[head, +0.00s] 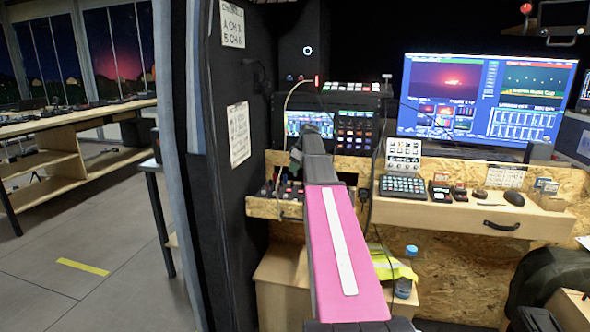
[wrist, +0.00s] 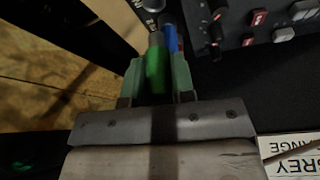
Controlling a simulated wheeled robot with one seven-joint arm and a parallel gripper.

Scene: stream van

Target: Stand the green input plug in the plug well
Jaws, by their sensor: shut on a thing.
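The green input plug (wrist: 155,68) is between the fingers of my gripper (wrist: 157,76) in the wrist view. The gripper is shut on the plug, and the fingers hide part of its sides. A blue plug (wrist: 171,39) shows just beyond and to the right of the green one; I cannot tell whether they touch. In the head view my gripper (head: 297,152) is in front of the equipment rack, small and dark, and the green plug cannot be made out there. I cannot pick out the plug well in either view.
A control panel (wrist: 257,30) with red and white buttons lies to the right in the wrist view, above a paper label (wrist: 291,155). In the head view, a wooden counter (head: 440,203) holds a keypad (head: 402,187) and a mouse (head: 513,198). A rack unit (head: 333,124) stands behind my gripper.

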